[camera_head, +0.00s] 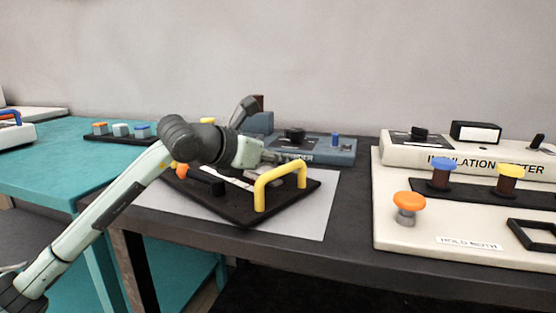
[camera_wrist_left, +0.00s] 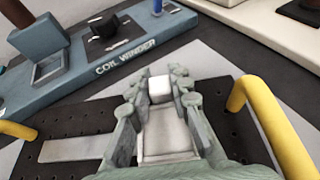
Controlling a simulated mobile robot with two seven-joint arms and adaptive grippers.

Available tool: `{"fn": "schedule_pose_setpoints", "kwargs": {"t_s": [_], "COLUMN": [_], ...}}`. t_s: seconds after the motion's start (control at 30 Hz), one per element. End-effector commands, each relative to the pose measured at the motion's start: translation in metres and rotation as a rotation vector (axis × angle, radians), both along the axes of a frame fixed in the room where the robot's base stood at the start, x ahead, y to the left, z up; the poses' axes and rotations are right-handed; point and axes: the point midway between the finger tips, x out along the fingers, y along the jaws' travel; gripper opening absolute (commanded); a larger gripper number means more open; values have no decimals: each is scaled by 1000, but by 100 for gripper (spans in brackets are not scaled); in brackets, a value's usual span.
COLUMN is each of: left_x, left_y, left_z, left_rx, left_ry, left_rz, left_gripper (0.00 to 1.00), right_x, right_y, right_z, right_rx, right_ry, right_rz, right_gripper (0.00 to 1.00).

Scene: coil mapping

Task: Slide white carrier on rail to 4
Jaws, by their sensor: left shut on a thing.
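The white carrier (camera_wrist_left: 160,88) shows in the left wrist view as a small pale block between the fingertips of my left gripper (camera_wrist_left: 157,98). The gripper is shut on it. In the head view the same gripper (camera_head: 280,157) is low over the black perforated board, and its fingers hide the carrier. The rail (camera_wrist_left: 75,149) is a pale strip on the board, running left from under the gripper; a piece of it also shows in the head view (camera_head: 232,178). No position numbers can be read. My right gripper is in neither view.
The black board (camera_head: 245,213) has a yellow handle (camera_head: 281,178) close to the right of the gripper. A blue coil winder (camera_head: 320,148) stands behind. A cream insulation tester (camera_head: 450,160) is at the right. A teal table (camera_head: 60,160) is at the left.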

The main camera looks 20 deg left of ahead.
Motion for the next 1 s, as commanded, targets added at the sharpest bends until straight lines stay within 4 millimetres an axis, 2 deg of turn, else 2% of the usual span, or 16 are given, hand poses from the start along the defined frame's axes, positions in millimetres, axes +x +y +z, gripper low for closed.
{"fn": "schedule_pose_setpoints", "kwargs": {"t_s": [0.07, 0.1, 0.27, 0.67, 0.77, 1.0], "left_x": [-1, -1, 0, -6, -17, -60], "left_y": [-2, -2, -1, 3, 9, 31], "left_z": [0, 0, 0, 3, 8, 28], "left_rx": [-3, -3, -3, -1, -1, 2], "left_ry": [0, 0, 0, -2, -2, -1], "left_rz": [-3, -4, -3, 0, 0, 1], "left_gripper": [0, 20, 40, 41, 41, 41], "right_x": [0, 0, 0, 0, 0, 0], "right_y": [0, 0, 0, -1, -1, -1], "right_z": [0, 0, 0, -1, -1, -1], "right_rx": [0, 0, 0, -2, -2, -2], "right_ry": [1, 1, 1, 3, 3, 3], "right_rz": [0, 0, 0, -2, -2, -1], "right_gripper": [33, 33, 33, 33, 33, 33]}}
